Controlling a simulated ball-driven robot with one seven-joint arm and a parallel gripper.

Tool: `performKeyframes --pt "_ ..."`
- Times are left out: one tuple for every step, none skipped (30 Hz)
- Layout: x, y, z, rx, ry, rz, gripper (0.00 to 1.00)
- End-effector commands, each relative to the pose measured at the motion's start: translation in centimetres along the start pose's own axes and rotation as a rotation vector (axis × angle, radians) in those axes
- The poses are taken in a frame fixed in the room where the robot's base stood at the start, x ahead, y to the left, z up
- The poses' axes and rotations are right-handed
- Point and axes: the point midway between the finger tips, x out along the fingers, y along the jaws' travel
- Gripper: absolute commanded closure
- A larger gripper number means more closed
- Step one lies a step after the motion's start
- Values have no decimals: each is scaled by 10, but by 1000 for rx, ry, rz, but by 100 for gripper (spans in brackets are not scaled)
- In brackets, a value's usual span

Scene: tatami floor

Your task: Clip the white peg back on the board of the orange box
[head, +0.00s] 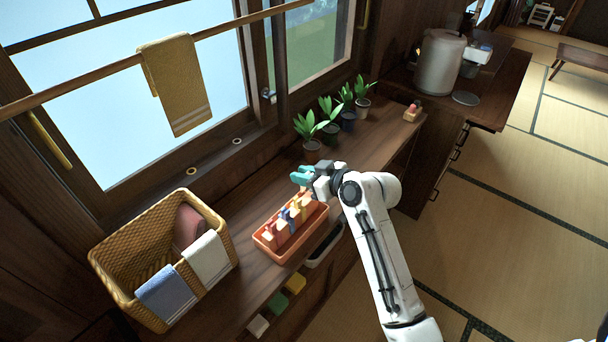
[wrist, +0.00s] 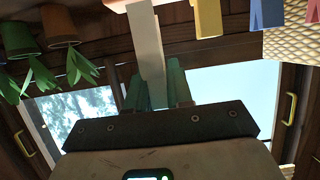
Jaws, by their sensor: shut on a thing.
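The orange box (head: 300,238) stands on the wooden counter in the head view, with several coloured pegs (head: 284,224) upright on a board in it. My gripper (head: 299,178) is above the far end of the box, its teal fingers pointing left. In the wrist view the teal fingers (wrist: 158,90) are shut on a pale white peg (wrist: 148,52). The peg reaches up to the top edge of the picture, where a yellow peg (wrist: 208,18) and a blue peg (wrist: 266,12) show beside it. I cannot tell whether the white peg touches the board.
A wicker basket with cloths (head: 128,252) stands left of the box. Several potted plants (head: 330,125) stand behind my gripper near the window. Coloured blocks (head: 278,302) and a dark tray (head: 325,246) are near the front. A towel (head: 176,85) hangs on a rail above.

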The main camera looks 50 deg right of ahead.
Motion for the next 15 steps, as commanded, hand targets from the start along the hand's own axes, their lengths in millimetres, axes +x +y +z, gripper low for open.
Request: performKeyframes --pt "0 0 0 0 0 0 100" --pt "0 0 1 0 0 0 100" --pt "0 0 1 0 0 0 100" --pt "1 0 2 0 0 0 100" --pt "1 0 2 0 0 0 100" --pt "1 0 3 0 0 0 100" --pt "1 0 4 0 0 0 100" --pt "2 0 4 0 0 0 100" --pt "2 0 5 0 0 0 100" --pt "2 0 5 0 0 0 100" --pt "2 0 6 0 0 0 100" --pt "2 0 6 0 0 0 100" --pt "3 0 7 0 0 0 100" --pt "3 0 7 0 0 0 100" --pt "3 0 8 0 0 0 100"
